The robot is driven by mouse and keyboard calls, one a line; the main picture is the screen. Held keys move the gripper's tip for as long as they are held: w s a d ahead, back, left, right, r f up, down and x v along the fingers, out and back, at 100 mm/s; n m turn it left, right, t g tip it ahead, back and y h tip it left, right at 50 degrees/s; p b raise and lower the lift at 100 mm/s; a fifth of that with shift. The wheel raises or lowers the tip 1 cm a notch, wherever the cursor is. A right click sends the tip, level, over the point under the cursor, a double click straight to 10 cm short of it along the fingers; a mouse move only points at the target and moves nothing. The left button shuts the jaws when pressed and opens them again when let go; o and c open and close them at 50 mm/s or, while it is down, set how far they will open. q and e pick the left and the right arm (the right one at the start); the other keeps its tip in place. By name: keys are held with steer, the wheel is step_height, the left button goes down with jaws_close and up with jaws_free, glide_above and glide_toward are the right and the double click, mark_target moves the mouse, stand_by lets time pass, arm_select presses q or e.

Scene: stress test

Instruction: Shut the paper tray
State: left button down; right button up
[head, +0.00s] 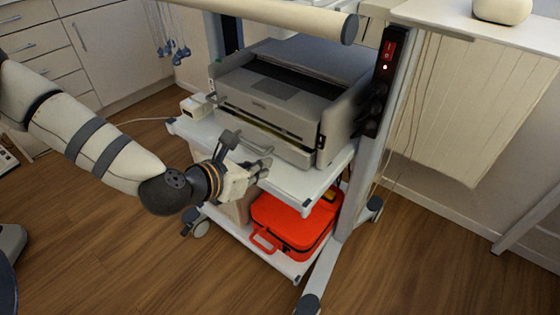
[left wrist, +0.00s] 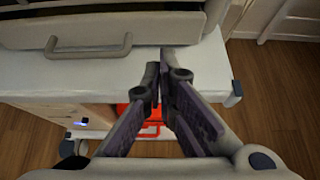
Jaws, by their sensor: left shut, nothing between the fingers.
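A grey printer (head: 292,97) stands on the upper shelf of a white cart. Its paper tray (left wrist: 150,31) is at the bottom of the printer's front, with a bar handle (left wrist: 88,52). In the head view a dark and yellowish gap shows above the tray front; I cannot tell exactly how far the tray sticks out. My left gripper (head: 262,169) is shut and empty in front of the printer, just past the shelf's front edge. In the left wrist view its fingertips (left wrist: 160,68) point toward the tray front, right of the handle and apart from it. My right gripper is not in view.
The white shelf (head: 309,187) has a bare strip before the printer. A red case (head: 292,222) lies on the lower shelf. A metal post with a power strip (head: 380,85) rises at the right. A white bar (head: 275,16) crosses above. Wooden floor is open in front.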

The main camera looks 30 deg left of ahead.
mark_target(287, 149)
arm_select(q)
steer(key=w, duration=0.4)
steer(key=w+f, duration=0.1)
steer(key=w, duration=0.1)
steer(key=shift+d, duration=0.2)
steer(key=shift+w+f+b, duration=0.15)
steer(key=shift+w+b, duration=0.6)
steer(key=shift+w, duration=0.4)
